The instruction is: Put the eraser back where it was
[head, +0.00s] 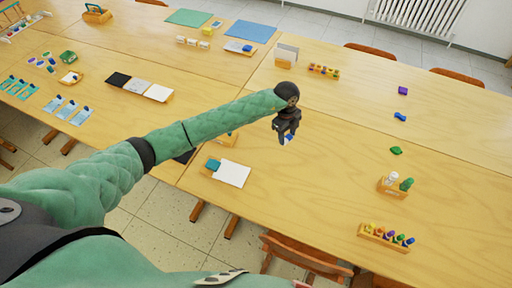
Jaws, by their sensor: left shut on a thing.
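My left gripper (287,137) reaches out over the middle table and points down. It is shut on a small blue and white thing (289,137), which looks like the eraser. The fingers hide most of it, and I cannot tell how high it is above the tabletop (310,190). My right gripper is not in view.
A board with white paper and a teal block (233,174) lies near the front table edge. At right are a holder with white and green bottles (391,187), a rack of colored pieces (386,237) and loose colored blocks. Chairs (305,255) stand along the front.

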